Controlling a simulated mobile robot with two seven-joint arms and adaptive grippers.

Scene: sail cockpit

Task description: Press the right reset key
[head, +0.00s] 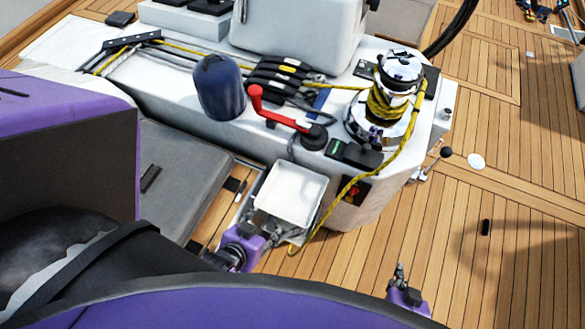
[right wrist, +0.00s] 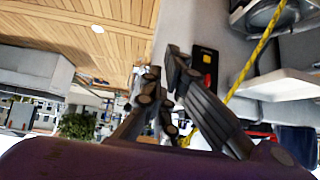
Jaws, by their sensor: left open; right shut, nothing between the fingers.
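A small black panel (head: 352,191) with red marks is set in the white console's front face, below the winch. It also shows in the right wrist view (right wrist: 204,66), to the right of my fingertips. The separate keys on it are too small to tell apart. My right gripper (head: 400,270) is shut and empty, low over the deck to the right of and apart from the panel; its dark fingers also show in the right wrist view (right wrist: 166,68). My left gripper (head: 270,236) is open beside the near edge of a white tray (head: 291,194); its fingers are partly unclear.
A yellow rope (head: 335,204) runs from the winch (head: 391,100) and hangs down just left of the panel. A red-handled crank (head: 280,118) and a blue cylinder (head: 219,87) stand on the console. A lever with a black knob (head: 446,152) sticks out right.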

